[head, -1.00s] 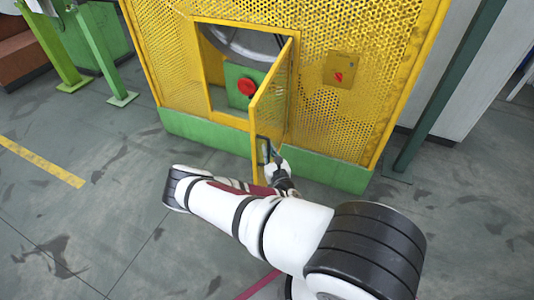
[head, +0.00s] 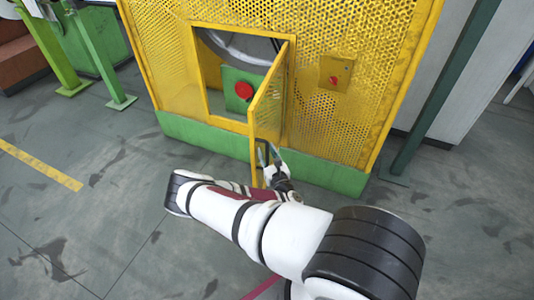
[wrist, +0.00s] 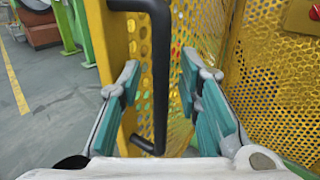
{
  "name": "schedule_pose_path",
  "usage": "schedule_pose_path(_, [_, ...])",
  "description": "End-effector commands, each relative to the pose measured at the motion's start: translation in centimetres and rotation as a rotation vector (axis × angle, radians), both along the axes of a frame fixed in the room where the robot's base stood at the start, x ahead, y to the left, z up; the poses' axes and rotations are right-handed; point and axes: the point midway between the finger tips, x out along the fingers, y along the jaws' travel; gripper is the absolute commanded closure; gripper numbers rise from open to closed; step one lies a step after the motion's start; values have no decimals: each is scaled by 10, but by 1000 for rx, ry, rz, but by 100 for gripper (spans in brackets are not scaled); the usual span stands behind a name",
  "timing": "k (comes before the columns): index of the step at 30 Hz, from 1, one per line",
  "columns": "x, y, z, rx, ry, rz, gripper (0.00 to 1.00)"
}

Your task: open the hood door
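The hood door (head: 268,95) is a yellow perforated panel. It stands swung outward, with the opening (head: 215,75) uncovered to its left in the head view. In the wrist view the door (wrist: 115,55) fills the left middle, with its black bar handle (wrist: 160,75) upright on it. My gripper (head: 270,158) is at the lower part of the door in the head view. In the wrist view my gripper (wrist: 160,85) is open, with teal-padded fingers on either side of the handle and gaps between. Contact with the handle is not visible.
The yellow mesh hood (head: 370,60) on a green base (head: 330,172) stands in front. A red button (head: 244,91) shows inside the opening. A red switch (head: 333,80) is right of the door. Green posts (head: 110,60) stand left. Floor at left is clear.

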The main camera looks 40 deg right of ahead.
Motion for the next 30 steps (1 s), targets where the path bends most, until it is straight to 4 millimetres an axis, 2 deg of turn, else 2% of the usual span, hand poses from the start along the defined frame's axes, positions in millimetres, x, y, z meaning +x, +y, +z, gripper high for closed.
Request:
schedule_pose_path(4, [-5, 2, -1, 1, 2, 0, 69])
schedule_pose_path(8, [-22, 7, -1, -2, 4, -1, 69])
schedule_pose_path(15, [-68, 22, -1, -1, 3, -1, 69])
schedule_pose_path(21, [-99, 32, -1, 0, 2, -1, 69])
schedule_pose_path(25, [-111, 35, -1, 0, 2, 0, 69])
schedule_pose_path(30, [-114, 37, 0, 0, 0, 0, 69])
